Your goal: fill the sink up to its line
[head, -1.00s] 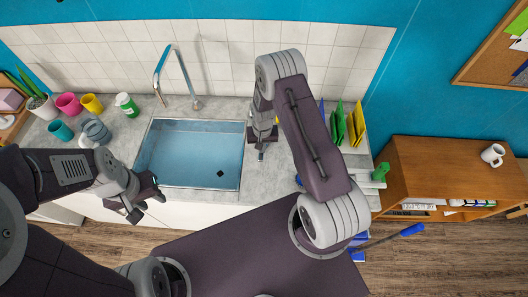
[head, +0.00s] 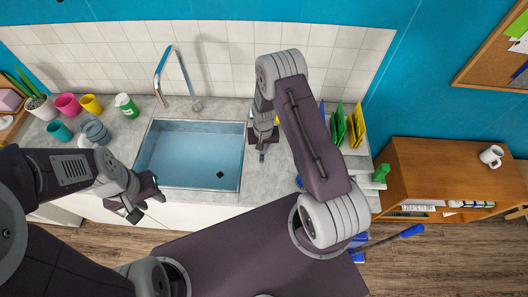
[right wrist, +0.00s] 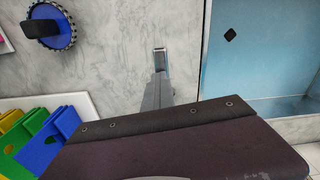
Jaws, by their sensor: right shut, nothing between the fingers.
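The sink (head: 190,160) is a pale blue rectangular basin with a dark drain mark, set in the counter. Its right part shows in the right wrist view (right wrist: 260,50). I cannot make out a fill line or tell the water level. A chrome faucet (head: 177,65) arches at its back edge; no stream is visible. My right gripper (head: 262,155) points down over the counter just right of the sink. It is shut and empty, and shows in the right wrist view (right wrist: 160,60). My left gripper (head: 146,206) is open and empty by the counter's front edge, left of the sink.
Cups (head: 69,104), a plant pot (head: 41,106), a grey stack (head: 96,131) and a green-and-white container (head: 126,105) stand left of the sink. Green and yellow upright holders (head: 356,125) and a round blue brush (right wrist: 50,25) are to the right.

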